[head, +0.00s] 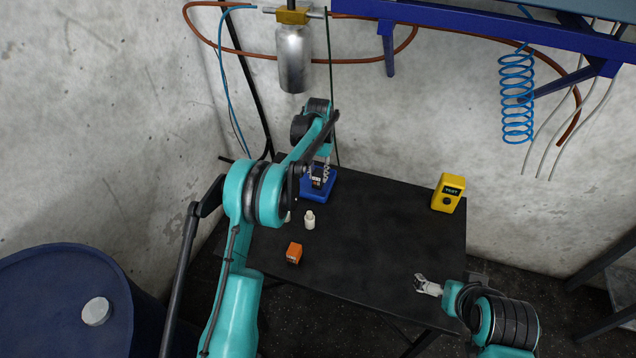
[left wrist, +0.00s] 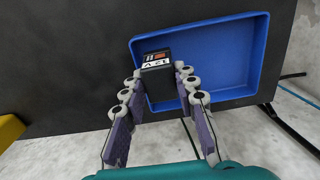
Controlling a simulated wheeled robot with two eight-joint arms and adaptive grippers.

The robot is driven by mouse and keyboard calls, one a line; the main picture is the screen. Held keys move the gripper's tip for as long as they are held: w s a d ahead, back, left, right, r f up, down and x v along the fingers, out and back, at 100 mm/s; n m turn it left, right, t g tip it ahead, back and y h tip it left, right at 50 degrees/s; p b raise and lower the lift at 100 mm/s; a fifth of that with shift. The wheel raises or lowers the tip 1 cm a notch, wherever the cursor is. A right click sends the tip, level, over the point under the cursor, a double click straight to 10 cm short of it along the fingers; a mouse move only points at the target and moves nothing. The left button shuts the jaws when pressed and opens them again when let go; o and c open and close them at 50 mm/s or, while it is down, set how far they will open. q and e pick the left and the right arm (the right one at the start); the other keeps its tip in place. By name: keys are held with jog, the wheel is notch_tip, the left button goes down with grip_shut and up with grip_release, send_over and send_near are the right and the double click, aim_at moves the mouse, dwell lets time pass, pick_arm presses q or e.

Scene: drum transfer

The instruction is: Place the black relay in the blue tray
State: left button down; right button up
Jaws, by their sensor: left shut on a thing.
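The black relay (left wrist: 157,74) is a small dark box with white and red markings, held between the fingertips of my left gripper (left wrist: 158,85) in the left wrist view. It appears over the near left part of the blue tray (left wrist: 232,95); I cannot tell whether it touches the tray floor. In the head view the relay (head: 317,182) shows dark against the blue tray (head: 326,190) at the table's far left, below my left gripper (head: 321,172). My right gripper (head: 421,284) is at the table's front right edge, too small to judge its opening.
On the black table (head: 390,235) are an orange block (head: 294,253), a white bottle-like piece (head: 309,220), and a yellow tester (head: 448,193) at the right. Another pale piece is partly hidden by my left arm. The table's middle is clear. A blue drum (head: 60,300) stands left.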

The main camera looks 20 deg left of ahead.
aim_at(318, 181)
pick_arm(q)
notch_tip(318, 181, down, 4)
jog(key=shift+f+b, duration=0.1)
jog(key=shift+b, duration=0.4)
jog(key=c, duration=1.2)
grip_release()
jog(key=shift+f, duration=0.1)
